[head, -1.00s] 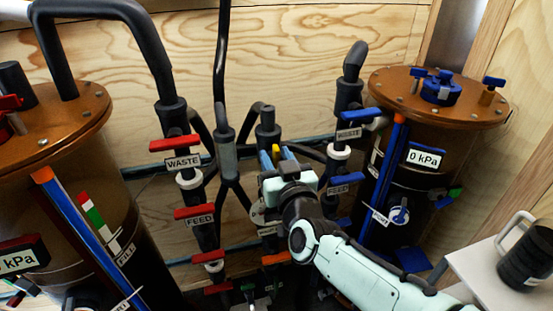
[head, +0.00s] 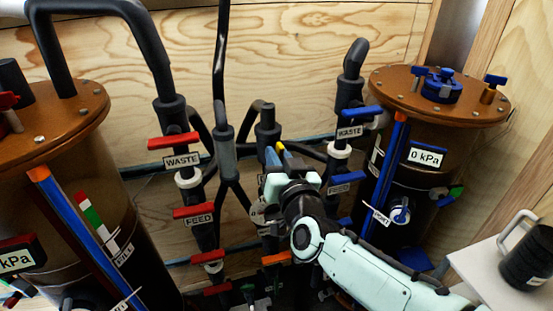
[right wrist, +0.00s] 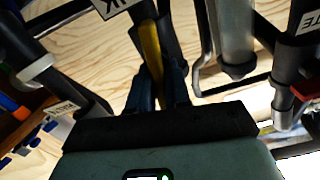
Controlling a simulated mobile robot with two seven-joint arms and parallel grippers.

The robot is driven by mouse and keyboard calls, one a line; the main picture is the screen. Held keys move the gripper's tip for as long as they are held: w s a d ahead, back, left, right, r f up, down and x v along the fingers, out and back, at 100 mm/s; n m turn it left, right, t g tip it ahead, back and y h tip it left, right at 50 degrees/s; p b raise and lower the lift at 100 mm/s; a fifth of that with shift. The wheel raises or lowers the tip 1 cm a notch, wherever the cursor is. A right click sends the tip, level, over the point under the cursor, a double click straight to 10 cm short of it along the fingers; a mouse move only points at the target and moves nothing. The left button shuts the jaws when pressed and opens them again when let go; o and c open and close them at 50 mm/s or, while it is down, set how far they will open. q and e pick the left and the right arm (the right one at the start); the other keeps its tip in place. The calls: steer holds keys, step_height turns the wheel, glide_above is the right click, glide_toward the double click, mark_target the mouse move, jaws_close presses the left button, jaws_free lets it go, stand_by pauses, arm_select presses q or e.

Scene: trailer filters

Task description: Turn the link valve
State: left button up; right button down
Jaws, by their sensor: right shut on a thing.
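The link valve's yellow handle (head: 281,148) shows at the middle of the head view, between the red-handled pipes and the blue-handled pipes. In the right wrist view the yellow handle (right wrist: 152,62) stands between my dark blue fingers, below a partly cut-off label (right wrist: 115,6). My right gripper (head: 279,158) is shut on this handle; its fingers also show in the right wrist view (right wrist: 158,90). The gripper and wrist hide much of the valve body. My left gripper is not in view.
Red WASTE (head: 175,141) and FEED (head: 193,211) handles stand left of the gripper; blue WASTE (head: 361,112) and FEED (head: 346,177) handles stand close on its right. Brown-topped filter tanks flank the pipes. A white shelf (head: 480,265) holds a black cylinder (head: 527,258) at lower right.

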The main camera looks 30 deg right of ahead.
steer(key=m, duration=0.2)
steer(key=m+b, duration=0.1)
steer(key=m, duration=0.3)
steer(key=shift+d+f+b, duration=0.25)
steer(key=shift+f+b, duration=0.05)
steer(key=shift+b, duration=0.1)
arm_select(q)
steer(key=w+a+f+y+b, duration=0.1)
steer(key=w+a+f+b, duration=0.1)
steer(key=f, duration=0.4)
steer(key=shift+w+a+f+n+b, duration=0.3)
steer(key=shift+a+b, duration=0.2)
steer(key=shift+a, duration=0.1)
arm_select(e)
steer(key=shift+s+d+f+m, duration=0.1)
steer(key=shift+f+m, duration=0.05)
steer(key=shift+m, duration=1.45)
steer(key=shift+w+d+f+m, duration=0.1)
steer(key=shift+f+m, duration=0.05)
steer(key=shift+m, duration=1.45)
steer(key=shift+s+d+f+m, duration=0.1)
steer(key=shift+f+m, duration=0.05)
steer(key=shift+m, duration=1.45)
steer(key=c, duration=1.2)
jaws_free()
steer(key=shift+o, duration=0.2)
steer(key=shift+r, duration=0.1)
